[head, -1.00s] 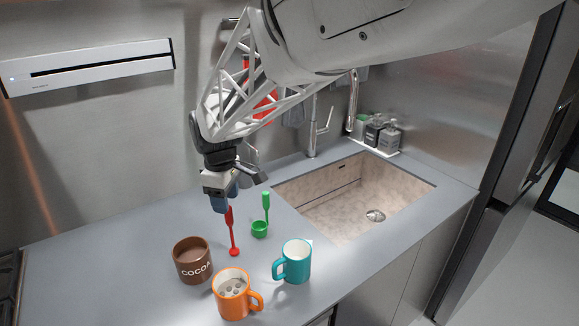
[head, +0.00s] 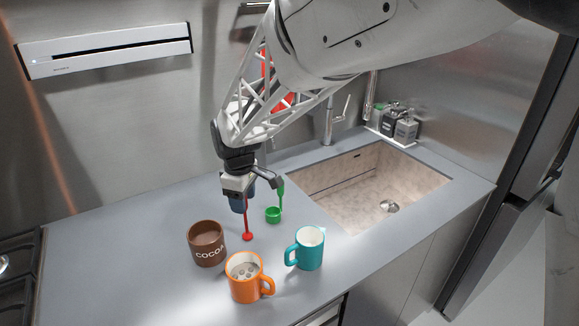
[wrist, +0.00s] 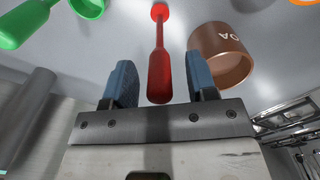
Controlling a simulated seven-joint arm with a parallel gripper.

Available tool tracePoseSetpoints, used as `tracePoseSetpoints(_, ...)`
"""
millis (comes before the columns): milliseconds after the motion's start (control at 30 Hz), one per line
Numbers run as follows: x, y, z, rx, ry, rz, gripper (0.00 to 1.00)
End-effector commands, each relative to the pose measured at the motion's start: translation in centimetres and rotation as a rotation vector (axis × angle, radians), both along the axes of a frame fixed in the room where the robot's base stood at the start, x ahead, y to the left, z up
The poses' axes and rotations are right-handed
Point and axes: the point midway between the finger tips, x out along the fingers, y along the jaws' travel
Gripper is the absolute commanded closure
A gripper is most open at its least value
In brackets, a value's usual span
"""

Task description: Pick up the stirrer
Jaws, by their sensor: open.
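The red stirrer (head: 247,223) has a thick handle and a thin shaft ending in a small round head at the counter. Its handle is mostly hidden behind my gripper in the head view. My gripper (head: 243,204) is open and points down over the handle. In the wrist view, the stirrer (wrist: 159,72) runs between the two blue fingers of my gripper (wrist: 161,85), with a visible gap on each side.
A green scoop (head: 273,214) with an upraised handle stands close right of my gripper. A brown cocoa mug (head: 206,244), an orange mug (head: 244,284) and a teal mug (head: 309,250) stand nearer the front. A sink (head: 340,210) lies right; the counter's left part is clear.

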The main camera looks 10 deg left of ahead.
Motion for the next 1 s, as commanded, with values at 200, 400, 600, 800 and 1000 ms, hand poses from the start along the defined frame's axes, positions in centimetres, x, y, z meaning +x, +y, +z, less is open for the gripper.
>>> tracePoseSetpoints(200,0.0,0.0,0.03,0.0,0.0,0.0,0.48)
tracePoseSetpoints(400,0.0,0.0,0.03,0.0,0.0,0.0,0.51)
tracePoseSetpoints(600,0.01,0.01,0.03,0.0,0.0,0.0,0.81)
tracePoseSetpoints(800,0.01,0.01,0.04,0.0,0.0,0.0,1.0)
tracePoseSetpoints(1000,0.01,0.01,0.12,0.0,0.0,0.0,1.0)
